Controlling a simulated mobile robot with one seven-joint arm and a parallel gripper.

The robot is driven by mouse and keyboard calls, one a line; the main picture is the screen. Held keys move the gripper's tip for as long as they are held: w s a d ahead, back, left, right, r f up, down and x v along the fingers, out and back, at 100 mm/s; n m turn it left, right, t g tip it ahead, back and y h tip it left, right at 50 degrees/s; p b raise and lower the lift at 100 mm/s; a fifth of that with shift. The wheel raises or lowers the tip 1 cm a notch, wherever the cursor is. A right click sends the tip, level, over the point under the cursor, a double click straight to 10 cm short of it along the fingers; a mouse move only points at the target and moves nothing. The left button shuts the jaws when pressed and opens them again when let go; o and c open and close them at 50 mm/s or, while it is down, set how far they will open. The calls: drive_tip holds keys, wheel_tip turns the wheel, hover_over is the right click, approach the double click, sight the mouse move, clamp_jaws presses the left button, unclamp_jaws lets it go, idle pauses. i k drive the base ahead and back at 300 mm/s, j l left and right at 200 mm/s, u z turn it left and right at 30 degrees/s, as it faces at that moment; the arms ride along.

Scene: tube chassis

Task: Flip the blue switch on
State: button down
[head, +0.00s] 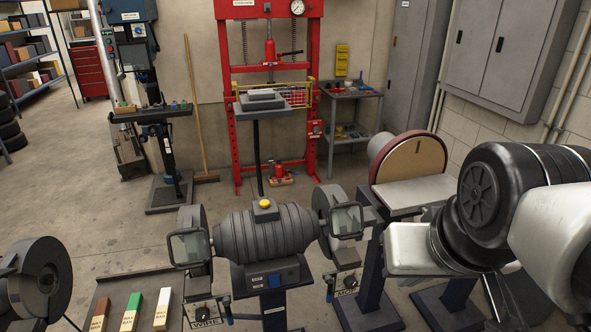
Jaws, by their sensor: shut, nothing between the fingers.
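A dark grey bench grinder (265,232) stands on a pedestal in the lower middle of the head view. A small blue switch panel (274,280) with two pale labels is on its front, below the motor. The panel is too small to tell whether its switch is on or off. A yellow button (265,204) sits on a grey box on top of the motor. My arm reaches in from the right edge, apart from the grinder. My gripper's fingers do not show in this view.
Clear guards (189,247) and knobbed boxes (203,312) flank the grinder. A disc sander (409,165) stands right, near my arm. A tray (128,285) with coloured bars is lower left. A red press (222,100) stands behind. Open floor (100,218) lies left.

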sight(275, 279)
drive_tip(key=j+u, duration=0.1)
drive_tip(key=u, duration=0.15)
drive_tip(key=j+u, duration=0.1)
drive_tip(key=u, duration=0.15)
drive_tip(key=i+l+u, duration=0.1)
drive_tip(key=l+u, duration=0.25)
drive_tip(key=i+l+u, duration=0.1)
drive_tip(key=l+u, duration=0.25)
